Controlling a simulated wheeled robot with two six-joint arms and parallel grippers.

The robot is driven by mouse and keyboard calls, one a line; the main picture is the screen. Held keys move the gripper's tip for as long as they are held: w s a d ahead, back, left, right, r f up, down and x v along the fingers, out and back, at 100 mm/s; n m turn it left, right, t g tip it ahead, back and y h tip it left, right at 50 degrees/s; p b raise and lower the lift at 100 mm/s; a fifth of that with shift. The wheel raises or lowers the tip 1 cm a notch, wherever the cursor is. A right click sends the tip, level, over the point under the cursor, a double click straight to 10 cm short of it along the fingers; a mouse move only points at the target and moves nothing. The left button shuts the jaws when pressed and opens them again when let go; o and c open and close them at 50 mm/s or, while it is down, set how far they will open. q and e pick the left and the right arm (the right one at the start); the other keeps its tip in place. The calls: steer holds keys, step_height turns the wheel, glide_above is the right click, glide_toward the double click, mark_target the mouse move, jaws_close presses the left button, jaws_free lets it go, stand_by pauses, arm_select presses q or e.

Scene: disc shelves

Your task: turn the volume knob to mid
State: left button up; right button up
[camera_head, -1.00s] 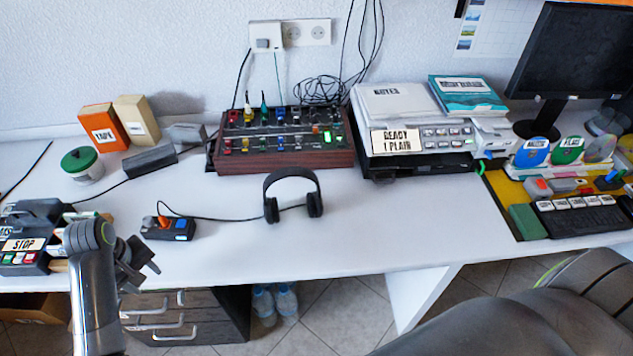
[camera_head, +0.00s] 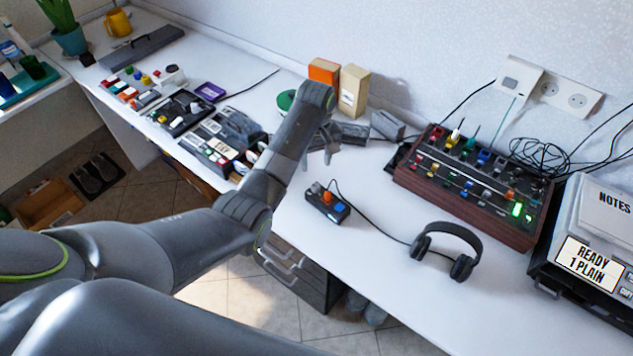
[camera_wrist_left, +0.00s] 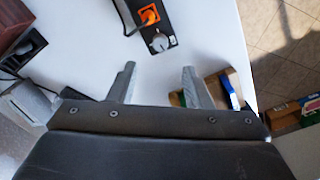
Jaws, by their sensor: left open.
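My left gripper (camera_head: 328,150) is above the desk, behind the box in the head view. In the left wrist view its fingers (camera_wrist_left: 160,82) are apart with nothing between them, and the knob lies just beyond the fingertips. My right gripper is not in view.
Headphones (camera_head: 447,248) stand right of the box, with a cable between. A wooden-sided mixer (camera_head: 470,185) with many coloured knobs is behind them. An orange box (camera_head: 323,71) and a tan box (camera_head: 353,90) stand near the wall. Control panels (camera_head: 222,138) line the left.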

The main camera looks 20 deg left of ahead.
mark_target(316, 186)
arm_select(q)
step_height(316, 186, down, 10)
steer(key=shift+r, duration=0.2)
jaws_close()
stand_by(0.4)
